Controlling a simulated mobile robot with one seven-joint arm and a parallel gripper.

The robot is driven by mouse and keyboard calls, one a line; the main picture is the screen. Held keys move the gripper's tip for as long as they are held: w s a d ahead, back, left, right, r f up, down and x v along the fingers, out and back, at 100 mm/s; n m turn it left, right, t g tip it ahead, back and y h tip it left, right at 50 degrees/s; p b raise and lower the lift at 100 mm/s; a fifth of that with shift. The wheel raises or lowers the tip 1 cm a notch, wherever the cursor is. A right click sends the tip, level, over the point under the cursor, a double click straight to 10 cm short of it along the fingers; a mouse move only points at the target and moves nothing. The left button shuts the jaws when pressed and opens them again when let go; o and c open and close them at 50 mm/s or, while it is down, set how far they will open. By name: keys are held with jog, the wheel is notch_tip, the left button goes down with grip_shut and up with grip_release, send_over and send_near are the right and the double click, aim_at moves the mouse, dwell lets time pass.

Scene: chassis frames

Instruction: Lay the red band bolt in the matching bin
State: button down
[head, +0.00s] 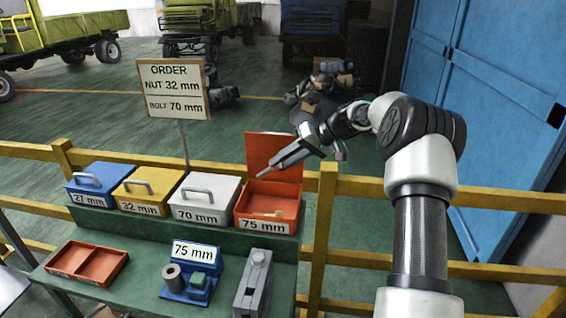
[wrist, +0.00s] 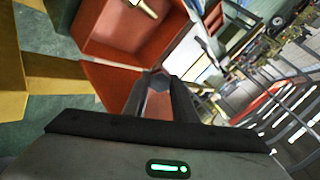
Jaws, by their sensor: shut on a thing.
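My gripper (head: 275,166) is over the open orange 75 mm bin (head: 267,226), in front of its raised lid (head: 273,155). The orange bin (wrist: 95,50) also shows in the wrist view, with a pale piece (wrist: 145,8) lying inside. A blue block labelled 75 mm (head: 196,252) stands on the bench below the bins.
Shut lidded bins stand left: blue 27 mm (head: 95,184), yellow 32 mm (head: 147,190), white 70 mm (head: 201,198). A sign (head: 175,88) reads nut 32 mm, bolt 70 mm. An orange tray (head: 87,263) and grey fixture (head: 254,283) are on the bench. A yellow railing (head: 324,215) runs behind.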

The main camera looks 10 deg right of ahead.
jog(key=shift+s+a+f+b, duration=0.1)
jog(key=shift+f+b, duration=0.25)
jog(key=shift+f, duration=0.3)
jog(key=shift+f+b, duration=1.5)
jog(key=shift+f, duration=2.25)
jog(key=c, duration=1.4)
grip_release()
jog(key=v, duration=1.7)
jog(key=shift+d+r, duration=0.1)
jog(key=shift+d, duration=0.1)
